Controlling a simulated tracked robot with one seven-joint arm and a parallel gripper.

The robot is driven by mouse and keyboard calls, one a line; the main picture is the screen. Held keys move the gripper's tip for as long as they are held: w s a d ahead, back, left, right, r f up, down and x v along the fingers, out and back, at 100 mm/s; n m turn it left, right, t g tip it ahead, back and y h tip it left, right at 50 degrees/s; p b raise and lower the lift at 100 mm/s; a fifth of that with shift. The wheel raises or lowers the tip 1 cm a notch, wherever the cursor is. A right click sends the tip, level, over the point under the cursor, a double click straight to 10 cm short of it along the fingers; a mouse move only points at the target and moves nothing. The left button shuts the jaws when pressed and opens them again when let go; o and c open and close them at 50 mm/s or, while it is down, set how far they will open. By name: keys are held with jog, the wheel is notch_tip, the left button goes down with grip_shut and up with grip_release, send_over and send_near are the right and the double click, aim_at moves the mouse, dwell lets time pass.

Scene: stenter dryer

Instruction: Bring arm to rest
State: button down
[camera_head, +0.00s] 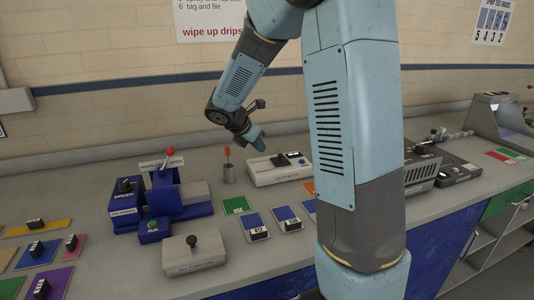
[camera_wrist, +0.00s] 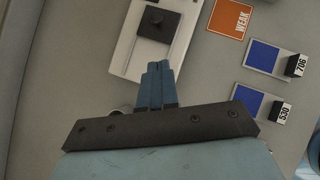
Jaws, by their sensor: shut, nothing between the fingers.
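My arm crosses the head view from the lower right up and over to the upper left, with its wrist hanging down over the back of the bench (camera_head: 110,240). My gripper (camera_head: 259,144) is above the bench, near a white box with a black top piece (camera_head: 280,170) and a small grey cup holding an orange-tipped stick (camera_head: 228,172). In the wrist view the blue fingers of my gripper (camera_wrist: 158,68) are together with nothing between them. They point toward the white box (camera_wrist: 128,55), which is below them. I cannot tell the exact height of the gap.
A blue machine with a red-knobbed lever (camera_head: 175,195) stands left of my gripper. A grey box with a black knob (camera_head: 193,252) is at the front. Colored cards with small numbered blocks (camera_head: 254,224) lie on the bench. Dark grey units (camera_head: 445,170) stand to the right of my arm.

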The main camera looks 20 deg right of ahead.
jog(key=s+a+r+m+y, duration=0.1)
jog(key=s+r+m+y, duration=0.1)
jog(key=s+r+m, duration=0.2)
jog(key=s+a+r+m+t+y, duration=0.1)
jog(key=s+a+r+m+y, duration=0.1)
jog(key=s+m, duration=0.9)
jog(key=s+a+r+m+t+y, duration=0.1)
jog(key=s+r+m+y, duration=0.2)
jog(key=s, duration=1.3)
jog(key=shift+a+r+m, duration=0.35)
jog(key=shift+r+m, duration=0.95)
jog(key=shift+m, duration=1.2)
jog(key=c, duration=1.8)
grip_release()
jog(key=shift+s, duration=0.1)
jog(key=shift+c, duration=0.2)
